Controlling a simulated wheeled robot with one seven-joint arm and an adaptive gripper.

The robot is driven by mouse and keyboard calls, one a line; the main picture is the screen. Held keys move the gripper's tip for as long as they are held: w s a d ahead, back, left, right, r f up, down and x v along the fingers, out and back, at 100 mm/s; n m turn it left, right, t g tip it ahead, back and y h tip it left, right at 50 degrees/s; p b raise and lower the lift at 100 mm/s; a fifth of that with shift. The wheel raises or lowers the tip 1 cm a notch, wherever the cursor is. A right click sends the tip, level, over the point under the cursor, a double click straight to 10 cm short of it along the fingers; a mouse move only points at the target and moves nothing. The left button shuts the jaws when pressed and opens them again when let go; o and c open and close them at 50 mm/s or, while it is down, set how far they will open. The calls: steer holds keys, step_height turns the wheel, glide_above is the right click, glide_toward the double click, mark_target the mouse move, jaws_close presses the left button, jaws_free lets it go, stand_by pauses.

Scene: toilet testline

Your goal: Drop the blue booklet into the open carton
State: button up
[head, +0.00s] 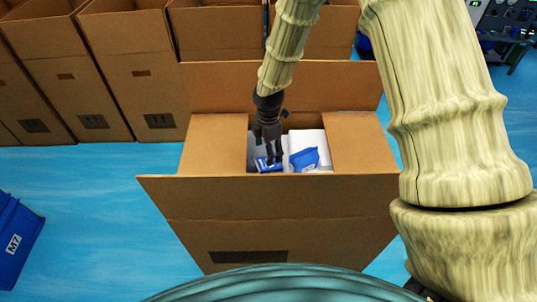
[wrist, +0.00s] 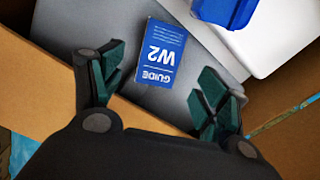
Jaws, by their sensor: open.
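The blue booklet (wrist: 160,53), marked "GUIDE W2", lies on a grey surface inside the open carton in the wrist view. It also shows in the head view (head: 264,166), partly covered by my gripper. The open carton (head: 275,205) stands in front of me with its flaps spread. My gripper (wrist: 160,90) is open, with its green-padded fingers apart and the booklet between and beyond the fingertips. I cannot tell whether a finger touches it. In the head view my gripper (head: 270,155) reaches down into the carton.
A white item (head: 308,143) with a blue pouch (head: 304,159) on it is in the carton's right side. Other open cartons (head: 125,50) stand in a row behind. Blue floor is clear left of the carton.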

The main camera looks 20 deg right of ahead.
step_height(320, 180, up, 10)
steer(key=b, duration=0.1)
steer(key=shift+f, duration=0.15)
stand_by(0.6)
